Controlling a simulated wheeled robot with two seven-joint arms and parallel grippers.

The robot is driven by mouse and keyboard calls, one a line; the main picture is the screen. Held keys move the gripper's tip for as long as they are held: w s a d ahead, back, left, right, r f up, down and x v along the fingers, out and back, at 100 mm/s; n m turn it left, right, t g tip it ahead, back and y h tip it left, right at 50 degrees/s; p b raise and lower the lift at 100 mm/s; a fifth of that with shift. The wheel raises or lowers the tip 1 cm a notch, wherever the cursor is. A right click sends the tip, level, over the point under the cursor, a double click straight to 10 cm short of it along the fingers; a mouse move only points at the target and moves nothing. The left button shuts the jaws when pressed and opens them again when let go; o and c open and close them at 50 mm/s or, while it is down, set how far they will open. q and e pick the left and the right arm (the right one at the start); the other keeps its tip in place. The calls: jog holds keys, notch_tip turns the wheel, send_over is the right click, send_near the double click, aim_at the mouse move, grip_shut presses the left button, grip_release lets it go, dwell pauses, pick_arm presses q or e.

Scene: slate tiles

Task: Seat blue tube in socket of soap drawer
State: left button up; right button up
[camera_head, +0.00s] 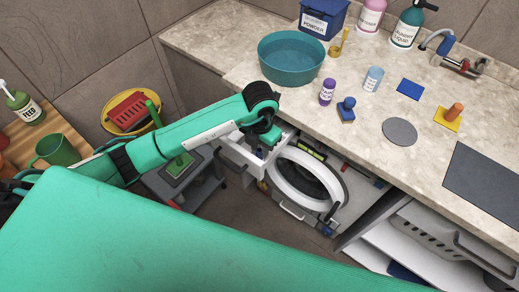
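My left gripper (259,163) reaches down from the left, in front of the washing machine (337,205) under the counter. A small dark blue bit (259,153) shows between its pale fingers; it may be the blue tube, but it is too small to be sure. The finger gap is too small and partly hidden to read. The soap drawer cannot be told apart clearly; the machine's upper left front is largely behind my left gripper and wrist. My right gripper is not in view.
The stone counter (350,140) holds a teal basin (291,57), a purple bottle (327,92), a light blue bottle (373,79) and a blue stamp-like piece (346,110). The washing machine's round door (283,184) has a white rim. A grey cart (186,185) stands left, below my arm.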

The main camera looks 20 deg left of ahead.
aim_at(260, 150)
pick_arm(q)
notch_tip(260, 150, up, 10)
jog(key=shift+b, duration=0.45)
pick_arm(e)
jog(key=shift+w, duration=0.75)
pick_arm(q)
jog(key=shift+f, duration=0.15)
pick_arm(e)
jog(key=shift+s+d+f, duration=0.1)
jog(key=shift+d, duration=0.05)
